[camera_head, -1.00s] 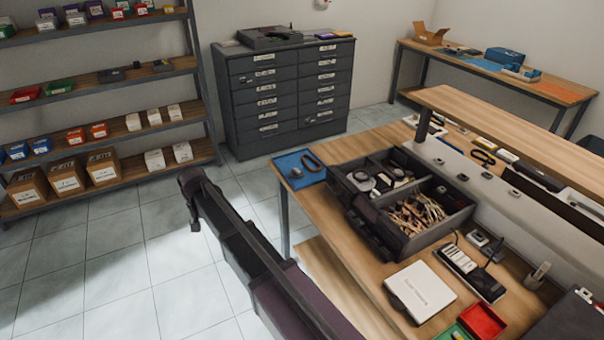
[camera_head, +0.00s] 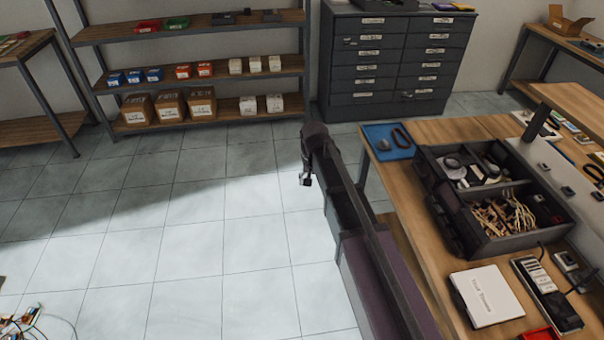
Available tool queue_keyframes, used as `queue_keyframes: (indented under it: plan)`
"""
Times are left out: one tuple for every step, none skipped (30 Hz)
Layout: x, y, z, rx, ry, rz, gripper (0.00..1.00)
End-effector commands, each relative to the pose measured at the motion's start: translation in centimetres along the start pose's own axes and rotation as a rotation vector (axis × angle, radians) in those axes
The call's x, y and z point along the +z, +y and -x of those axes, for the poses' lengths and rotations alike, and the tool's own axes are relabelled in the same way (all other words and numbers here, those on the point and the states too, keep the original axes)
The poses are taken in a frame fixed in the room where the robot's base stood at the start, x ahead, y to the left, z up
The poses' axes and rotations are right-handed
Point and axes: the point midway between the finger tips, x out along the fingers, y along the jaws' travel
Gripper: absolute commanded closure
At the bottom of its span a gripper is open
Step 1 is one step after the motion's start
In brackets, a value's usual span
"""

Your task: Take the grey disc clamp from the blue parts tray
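My gripper (camera_head: 306,179) appears as a small dark shape at that end. Its fingers are too small to tell open from shut, and I see nothing held.
A dark divided box (camera_head: 483,243) with cables and parts stands on the workbench (camera_head: 437,132), right of my arm. A white box (camera_head: 486,296) and a power strip (camera_head: 546,293) lie nearer. The tiled floor at left is mostly clear, with loose wires (camera_head: 30,325) at bottom left. Shelves and drawers stand behind.

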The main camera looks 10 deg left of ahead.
Motion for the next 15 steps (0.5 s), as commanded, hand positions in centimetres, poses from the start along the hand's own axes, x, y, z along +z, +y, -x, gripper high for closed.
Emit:
queue_keyframes:
  plan:
    - [1.1,2.4,0.0,0.0,0.0,-0.009,0.2]
    - [1.5,3.6,0.0,0.0,0.0,-0.01,0.2]
    - [2.1,5.1,0.0,0.0,0.0,-0.013,0.2]
    - [2.5,6.3,0.0,0.0,0.0,-0.014,0.2]
    - [3.0,7.4,0.0,0.0,0.0,-0.016,0.2]
    - [3.7,9.0,0.0,0.0,0.0,-0.018,0.2]
    - [4.2,10.1,0.0,0.0,0.0,-0.02,0.2]
    - [4.8,11.2,0.0,0.0,0.0,-0.022,0.2]
    - [5.5,12.7,0.0,0.0,0.0,-0.025,0.2]
    - [6.1,13.7,0.0,0.0,0.0,-0.026,0.2]
    - [6.7,14.8,0.0,0.0,0.0,-0.028,0.2]
    - [7.5,16.1,0.0,0.0,0.0,-0.03,0.2]
    - [8.2,17.1,0.0,0.0,0.0,-0.033,0.2]
    - [8.8,18.1,0.0,0.0,0.0,-0.033,0.2]
    - [9.7,19.3,0.0,0.0,0.0,-0.037,0.2]
